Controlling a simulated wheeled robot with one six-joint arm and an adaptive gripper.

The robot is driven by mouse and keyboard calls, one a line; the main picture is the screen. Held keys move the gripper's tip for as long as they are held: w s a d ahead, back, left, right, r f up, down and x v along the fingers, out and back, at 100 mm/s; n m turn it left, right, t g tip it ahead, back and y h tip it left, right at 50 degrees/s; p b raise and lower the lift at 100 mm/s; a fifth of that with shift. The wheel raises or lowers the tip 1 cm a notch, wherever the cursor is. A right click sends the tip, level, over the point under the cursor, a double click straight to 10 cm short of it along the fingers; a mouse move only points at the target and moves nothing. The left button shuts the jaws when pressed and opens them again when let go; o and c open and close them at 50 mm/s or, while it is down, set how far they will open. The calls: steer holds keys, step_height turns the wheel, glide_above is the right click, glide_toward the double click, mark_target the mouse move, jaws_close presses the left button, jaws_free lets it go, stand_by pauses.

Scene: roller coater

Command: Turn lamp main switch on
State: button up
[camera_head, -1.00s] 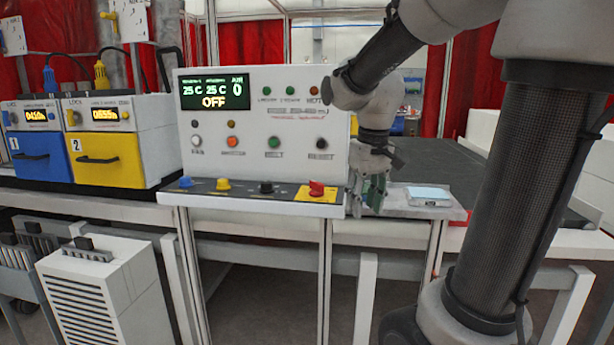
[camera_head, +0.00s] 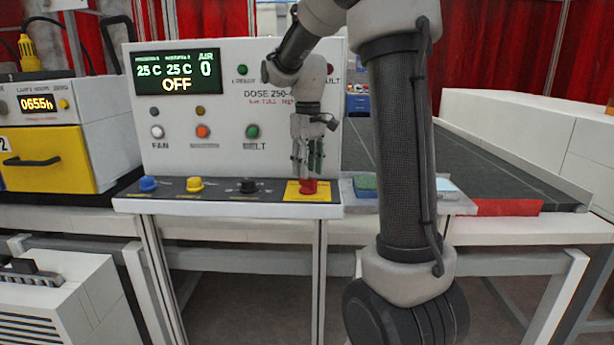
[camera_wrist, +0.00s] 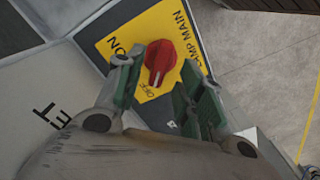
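The lamp main switch (camera_head: 308,187) is a red rotary knob on a yellow plate at the right end of the control panel's front ledge. In the wrist view the red knob (camera_wrist: 160,62) sits on the yellow plate, with "ON" at its left, "OFF" at its lower side and "LAMP MAIN" at its right. The knob's ridge points toward the "OFF" side. My gripper (camera_head: 307,170) points down just above the knob. In the wrist view my gripper (camera_wrist: 158,85) has its green-padded fingers apart, one on either side near the knob; I cannot tell if they touch it.
The control panel (camera_head: 225,105) has a display reading "OFF". A black knob (camera_head: 248,186), a yellow knob (camera_head: 195,184) and a blue knob (camera_head: 148,184) stand along the ledge to the left. A dark conveyor (camera_head: 470,175) lies to the right.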

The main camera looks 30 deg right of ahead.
mark_target(308, 185)
steer(key=shift+f, duration=1.5)
jaws_close()
